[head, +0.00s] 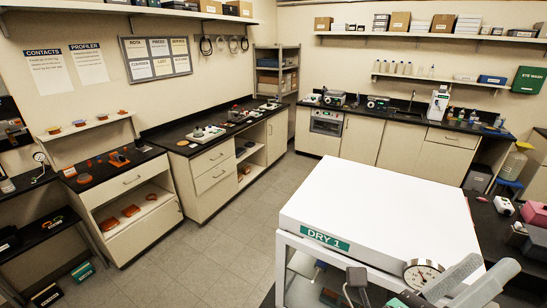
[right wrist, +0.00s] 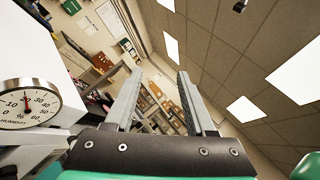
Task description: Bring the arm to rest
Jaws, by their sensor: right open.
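My right gripper (head: 496,263) shows at the bottom right of the head view, at the front right corner of a white cabinet labelled DRY 1 (head: 385,205). Its two grey fingers are spread apart with nothing between them. In the right wrist view the gripper (right wrist: 159,75) is also open and empty, its fingers pointing toward far shelves and the ceiling. Whether it touches the cabinet cannot be told.
A humidity dial (head: 424,273) sits at the cabinet's front edge, close beside the right gripper; it also shows in the right wrist view (right wrist: 27,103). A dark bench with a pink box (head: 535,214) lies to the right. Open floor (head: 225,240) lies left of the cabinet.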

